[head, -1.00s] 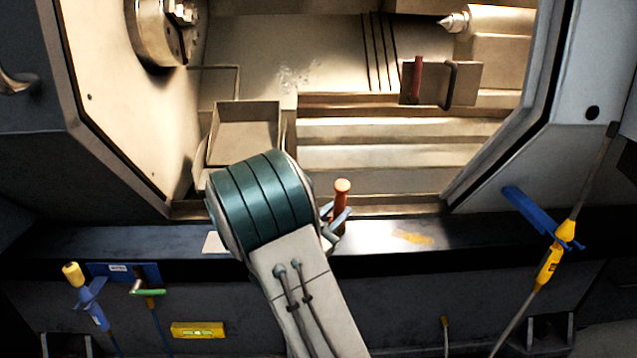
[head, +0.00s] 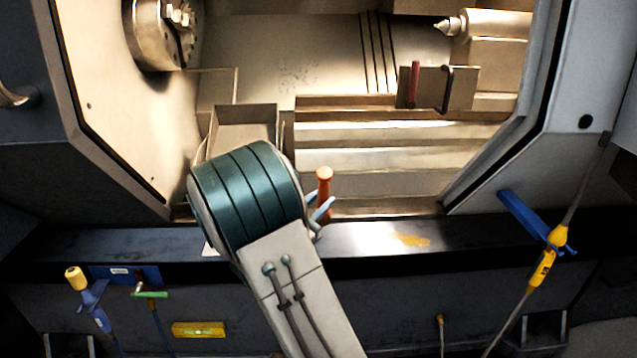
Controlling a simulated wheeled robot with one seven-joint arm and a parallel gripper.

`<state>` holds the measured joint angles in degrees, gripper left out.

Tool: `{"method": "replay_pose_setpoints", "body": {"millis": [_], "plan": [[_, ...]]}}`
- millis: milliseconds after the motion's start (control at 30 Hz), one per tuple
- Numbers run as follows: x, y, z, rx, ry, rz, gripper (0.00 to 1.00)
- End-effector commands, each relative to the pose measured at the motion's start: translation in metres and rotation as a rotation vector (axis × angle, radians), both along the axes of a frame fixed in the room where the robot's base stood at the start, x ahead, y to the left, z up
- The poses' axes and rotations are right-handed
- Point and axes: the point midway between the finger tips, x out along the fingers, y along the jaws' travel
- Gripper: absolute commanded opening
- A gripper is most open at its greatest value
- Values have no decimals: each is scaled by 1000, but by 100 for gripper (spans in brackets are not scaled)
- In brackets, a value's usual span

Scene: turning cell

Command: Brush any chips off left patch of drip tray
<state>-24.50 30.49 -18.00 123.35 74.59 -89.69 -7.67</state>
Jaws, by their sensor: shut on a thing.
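My gripper (head: 318,212) is shut on an orange-handled tool (head: 324,188), likely a brush, held upright at the front edge of the lathe opening. Its lower end is hidden, so I cannot see bristles or contact. The long dark ledge (head: 360,232) below the opening looks like the drip tray. A yellow-orange scatter (head: 411,240), like chips, lies on it right of my gripper.
A pale flat piece (head: 210,248) shows partly behind my arm. A box-like tray (head: 246,114) stands inside the lathe, near the chuck (head: 158,35). Blue holders (head: 525,214) with yellow-handled tools (head: 546,262) hang at the front. A yellow level (head: 198,329) is below.

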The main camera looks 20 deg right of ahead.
Motion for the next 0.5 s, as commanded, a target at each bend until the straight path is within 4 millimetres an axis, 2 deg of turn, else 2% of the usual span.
{"method": "replay_pose_setpoints", "body": {"millis": [100, 500], "plan": [[0, -2, 12, 1, -2, -3, 0], [-1, -6, 36, -1, -2, -10, 0]]}}
